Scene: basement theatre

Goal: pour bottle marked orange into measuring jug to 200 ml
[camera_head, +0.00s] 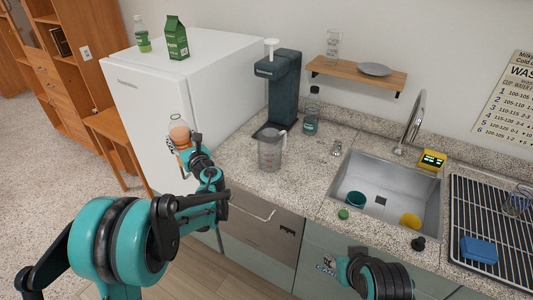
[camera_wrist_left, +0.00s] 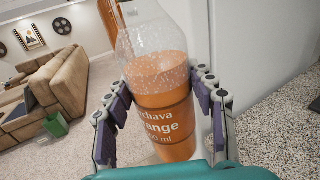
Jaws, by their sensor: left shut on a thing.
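The bottle marked orange (camera_wrist_left: 160,85) is clear with orange liquid and an orange label, and stands nearly upright between the fingers in the left wrist view. It also shows in the head view (camera_head: 180,131), in front of the fridge and left of the counter. My left gripper (camera_head: 186,146) is shut on it; its fingers flank the label in the wrist view (camera_wrist_left: 165,105). The measuring jug (camera_head: 270,152) is clear with a handle and stands upright on the counter, right of the bottle and apart from it. My right gripper (camera_head: 345,268) is low by the counter front; its fingers are unclear.
A dark drink machine (camera_head: 284,88) and a dark bottle (camera_head: 312,110) stand behind the jug. The sink (camera_head: 390,200) holds a teal cup and a yellow item. A white fridge (camera_head: 185,75) bears a green carton (camera_head: 176,38) and a bottle (camera_head: 142,34). Counter left of the jug is clear.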

